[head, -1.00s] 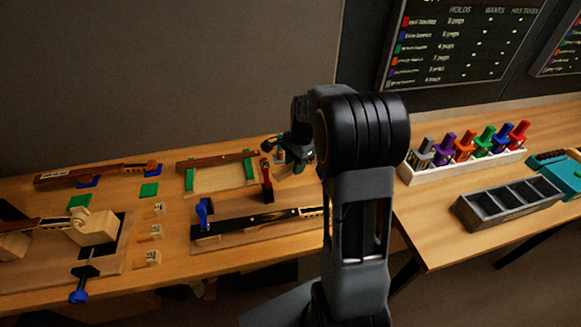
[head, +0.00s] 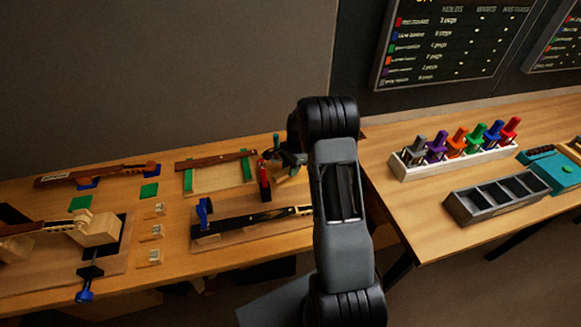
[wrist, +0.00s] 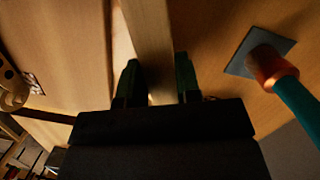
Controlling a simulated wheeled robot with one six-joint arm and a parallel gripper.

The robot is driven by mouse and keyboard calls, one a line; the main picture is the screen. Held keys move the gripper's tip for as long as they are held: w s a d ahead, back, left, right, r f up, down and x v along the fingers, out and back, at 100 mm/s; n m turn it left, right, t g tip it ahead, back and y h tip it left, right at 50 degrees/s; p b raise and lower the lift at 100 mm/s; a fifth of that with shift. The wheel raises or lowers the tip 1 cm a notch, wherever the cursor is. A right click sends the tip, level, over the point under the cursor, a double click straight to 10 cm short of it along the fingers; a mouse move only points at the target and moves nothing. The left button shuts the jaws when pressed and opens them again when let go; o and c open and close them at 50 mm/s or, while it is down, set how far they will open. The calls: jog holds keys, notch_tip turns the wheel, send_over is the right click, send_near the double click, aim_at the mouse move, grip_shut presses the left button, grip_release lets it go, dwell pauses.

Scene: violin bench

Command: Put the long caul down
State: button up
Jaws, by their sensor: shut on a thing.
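The long caul (wrist: 150,40) is a pale, straight wooden strip in the wrist view. It runs from the top edge down between the two dark green fingers of my gripper (wrist: 158,82), which is shut on it. Its lower end is hidden by the gripper body. I cannot tell whether it touches the surface below. In the head view my gripper (head: 286,160) is low over the back of the left bench, just right of a red clamp (head: 264,180), partly hidden by my arm.
A framed board with green strips (head: 220,178) and a black fingerboard (head: 255,217) with a blue clamp (head: 203,212) lie left of my gripper. A teal-handled tool (wrist: 285,85) stands close by in the wrist view. The right bench holds a peg rack (head: 455,155) and dark tray (head: 497,198).

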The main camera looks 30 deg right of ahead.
jog(key=shift+f, duration=0.2)
jog(key=shift+f+b, duration=0.5)
jog(key=shift+b, duration=0.05)
jog(key=o, duration=1)
